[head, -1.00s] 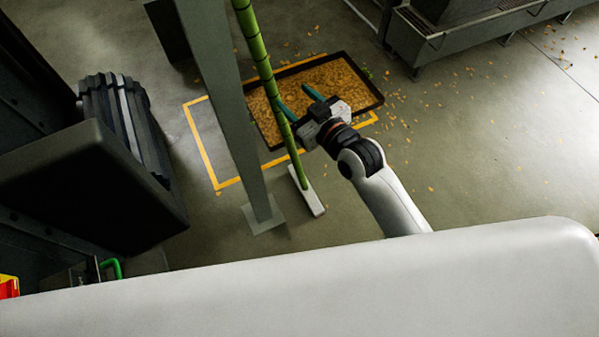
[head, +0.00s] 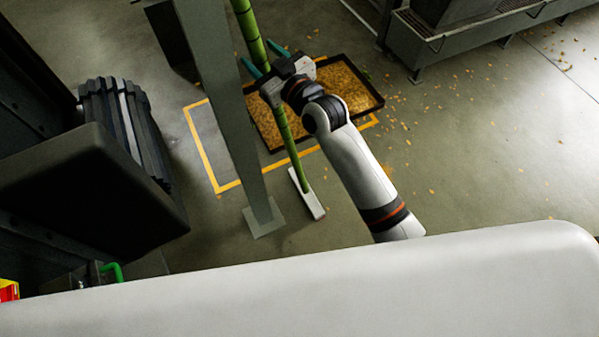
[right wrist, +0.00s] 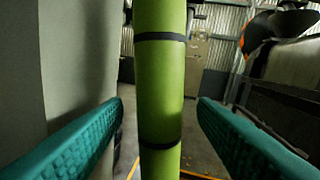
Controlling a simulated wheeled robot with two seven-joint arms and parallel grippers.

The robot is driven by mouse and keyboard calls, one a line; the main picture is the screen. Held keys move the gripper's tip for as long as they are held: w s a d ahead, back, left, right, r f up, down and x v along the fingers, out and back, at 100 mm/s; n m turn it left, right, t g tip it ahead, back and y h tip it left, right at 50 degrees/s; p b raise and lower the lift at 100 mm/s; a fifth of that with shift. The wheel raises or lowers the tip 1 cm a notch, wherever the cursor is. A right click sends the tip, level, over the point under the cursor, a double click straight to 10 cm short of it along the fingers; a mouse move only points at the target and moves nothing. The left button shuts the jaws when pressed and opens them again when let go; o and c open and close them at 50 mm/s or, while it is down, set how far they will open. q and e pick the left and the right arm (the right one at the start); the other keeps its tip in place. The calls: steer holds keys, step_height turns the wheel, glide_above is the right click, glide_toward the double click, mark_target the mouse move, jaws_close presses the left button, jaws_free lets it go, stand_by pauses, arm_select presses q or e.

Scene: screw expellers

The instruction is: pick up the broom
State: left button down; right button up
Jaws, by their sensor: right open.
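The broom is a long green pole (head: 287,137) with dark bands and a pale head (head: 306,194) at floor level. It stands upright, leaning slightly, beside a grey post. My right gripper (head: 262,58) is open at the upper part of the pole. In the right wrist view the pole (right wrist: 160,85) runs vertically between the two teal fingers (right wrist: 158,130), with a gap on each side. In the head view the gripper hides a short part of the pole. My left gripper is not in view.
The grey post (head: 225,110) stands close to the left of the pole. A dark tray (head: 378,97) of yellow-brown bits lies behind it, inside a yellow floor outline (head: 203,151). Loose bits are scattered on the floor to the right. Dark machinery (head: 95,195) fills the left.

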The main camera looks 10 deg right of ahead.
steer(key=shift+x, duration=0.85)
steer(key=shift+c, duration=0.5)
steer(key=c, duration=0.9)
steer(key=shift+r, duration=0.1)
steer(key=shift+s+r, duration=0.1)
